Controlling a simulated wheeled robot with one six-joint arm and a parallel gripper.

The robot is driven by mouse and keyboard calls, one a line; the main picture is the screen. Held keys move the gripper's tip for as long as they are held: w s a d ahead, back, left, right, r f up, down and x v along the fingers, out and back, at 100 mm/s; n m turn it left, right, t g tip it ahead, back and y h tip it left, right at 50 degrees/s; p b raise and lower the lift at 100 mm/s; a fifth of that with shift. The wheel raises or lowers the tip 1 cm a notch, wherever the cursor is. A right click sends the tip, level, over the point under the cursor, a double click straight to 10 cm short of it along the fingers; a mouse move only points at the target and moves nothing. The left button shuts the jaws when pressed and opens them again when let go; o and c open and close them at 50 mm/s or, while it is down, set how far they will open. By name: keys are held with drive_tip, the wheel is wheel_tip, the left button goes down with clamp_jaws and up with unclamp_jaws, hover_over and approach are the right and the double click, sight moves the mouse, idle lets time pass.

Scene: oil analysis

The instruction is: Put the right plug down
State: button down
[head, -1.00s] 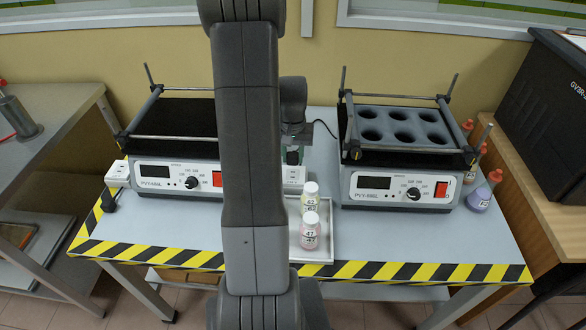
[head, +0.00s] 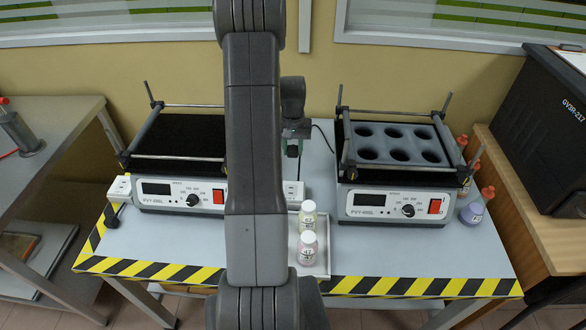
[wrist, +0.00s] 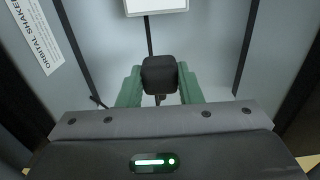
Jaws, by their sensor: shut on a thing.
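The right plug is a small black block (wrist: 160,75). In the wrist view my gripper (wrist: 159,88) is shut on it, with one green finger on each side. In the head view my gripper (head: 293,141) shows just right of my arm, between the two shakers, with the dark plug (head: 293,151) at its lower end. The white right socket box (head: 293,190) is on the table below and nearer the camera, apart from the plug. A white box edge (wrist: 157,5) also shows at the top of the wrist view.
The left shaker (head: 172,196) and right shaker (head: 385,205) flank my gripper closely. A tray (head: 322,262) holds two labelled bottles (head: 307,248) in front. A left socket box (head: 119,188) has a black plug (head: 112,217) beside it. A black cord (head: 325,135) runs behind.

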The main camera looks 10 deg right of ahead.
drive_tip(key=shift+w+d+f, duration=0.1)
drive_tip(key=shift+w+f, duration=0.05)
drive_tip(key=shift+w, duration=0.2)
drive_tip(key=p, duration=0.2)
approach(293, 176)
wheel_tip(293, 176, down, 5)
drive_tip(key=shift+f, duration=0.15)
drive_tip(key=shift+s, duration=0.1)
drive_tip(key=shift+f+b, duration=0.4)
drive_tip(key=shift+b, duration=0.1)
drive_tip(key=shift+f+b, duration=0.3)
drive_tip(key=shift+b, duration=0.05)
drive_tip(key=c, duration=1)
unclamp_jaws()
drive_tip(key=shift+r, duration=0.1)
